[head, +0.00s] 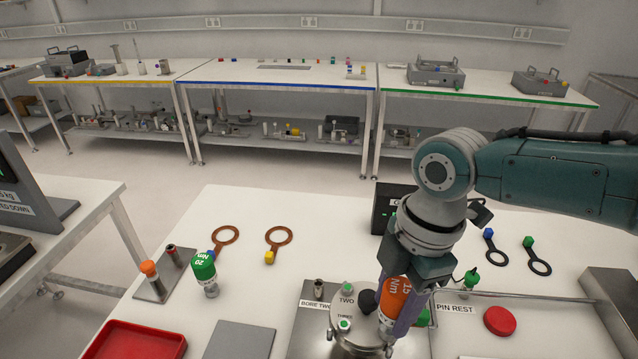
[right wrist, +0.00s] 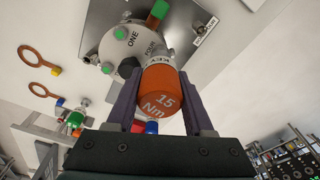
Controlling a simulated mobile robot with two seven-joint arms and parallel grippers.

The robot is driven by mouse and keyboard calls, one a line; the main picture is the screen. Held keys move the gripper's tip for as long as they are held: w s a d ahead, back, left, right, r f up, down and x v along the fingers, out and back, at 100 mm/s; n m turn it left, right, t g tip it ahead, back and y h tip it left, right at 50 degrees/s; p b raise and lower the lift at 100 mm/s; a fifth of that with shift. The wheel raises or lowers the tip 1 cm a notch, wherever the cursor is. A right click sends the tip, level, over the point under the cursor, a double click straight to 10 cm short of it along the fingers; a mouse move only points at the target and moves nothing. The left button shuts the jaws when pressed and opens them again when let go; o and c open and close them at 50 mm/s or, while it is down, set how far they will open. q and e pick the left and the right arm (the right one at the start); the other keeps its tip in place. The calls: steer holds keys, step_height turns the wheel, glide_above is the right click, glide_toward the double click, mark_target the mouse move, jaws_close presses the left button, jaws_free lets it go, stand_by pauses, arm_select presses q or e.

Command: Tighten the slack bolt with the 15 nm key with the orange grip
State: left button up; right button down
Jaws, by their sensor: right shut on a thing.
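My right gripper (head: 398,305) is shut on the orange grip (head: 394,298) of the 15 Nm key. In the right wrist view the grip (right wrist: 162,92) reads "15 Nm" between the two fingers (right wrist: 158,112). The key points down at a round steel lid (head: 345,305) marked with number words; its lower end is by the word FOUR on the lid (right wrist: 112,48). I cannot tell whether it sits on a bolt. Green-topped bolts (right wrist: 119,33) show on the lid around a black knob (right wrist: 128,67). Which bolt is slack does not show. My left gripper is out of view.
A green 20 Nm key (head: 204,272) stands on the table to the left. Beside it is a metal stand (head: 172,282) with an orange-topped piece. A red tray (head: 140,341) and grey block (head: 240,340) lie in front.

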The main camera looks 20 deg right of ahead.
steer(key=shift+r+m+p, duration=0.1)
steer(key=shift+m+p, duration=0.55)
steer(key=shift+m, duration=0.35)
steer(key=shift+r+p, duration=0.35)
steer(key=shift+r, duration=0.1)
steer(key=shift+r+p, duration=0.7)
steer(key=shift+r, duration=0.05)
steer(key=shift+f, duration=0.1)
